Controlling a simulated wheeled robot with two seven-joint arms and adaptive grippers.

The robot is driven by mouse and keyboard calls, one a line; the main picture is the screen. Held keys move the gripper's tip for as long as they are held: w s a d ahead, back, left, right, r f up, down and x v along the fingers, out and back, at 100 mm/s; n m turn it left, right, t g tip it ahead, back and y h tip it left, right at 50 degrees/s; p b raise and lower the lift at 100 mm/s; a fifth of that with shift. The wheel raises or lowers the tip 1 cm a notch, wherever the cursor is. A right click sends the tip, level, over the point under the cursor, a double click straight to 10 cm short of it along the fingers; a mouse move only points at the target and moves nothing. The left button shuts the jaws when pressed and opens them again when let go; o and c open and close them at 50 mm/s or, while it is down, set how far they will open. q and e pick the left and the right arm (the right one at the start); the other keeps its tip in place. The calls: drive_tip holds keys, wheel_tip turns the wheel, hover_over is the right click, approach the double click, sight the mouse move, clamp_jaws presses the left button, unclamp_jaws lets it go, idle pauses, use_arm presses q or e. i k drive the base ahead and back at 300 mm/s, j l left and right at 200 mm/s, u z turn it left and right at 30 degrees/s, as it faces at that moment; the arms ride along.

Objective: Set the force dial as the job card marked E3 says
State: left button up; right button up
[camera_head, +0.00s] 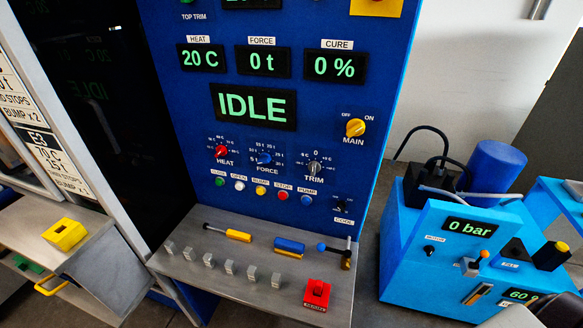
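The force dial (265,158) is a blue knob on the blue press panel, between the red heat dial (222,152) and the dark trim dial (314,168). Small tonne marks surround it; its exact pointer setting is too small to read. The force display (262,62) reads 0 t. The job card marked E3 (50,158) hangs at the left edge, tilted and partly cut off. Its lines seem to read a temperature ending in 0 C, 15 t, a stops line and a bump line. Neither gripper's fingertips are in view.
A metal shelf (214,290) below the panel holds several grey blocks, yellow- and blue-handled tools and a red block (317,294). A blue pump unit (400,275) stands right, and a dark and white shape, possibly my arm, fills the bottom right corner. The big display (253,105) reads IDLE.

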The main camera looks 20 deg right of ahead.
sight(265, 158)
drive_tip(key=j+u, duration=0.3)
drive_tip(key=j, duration=1.2)
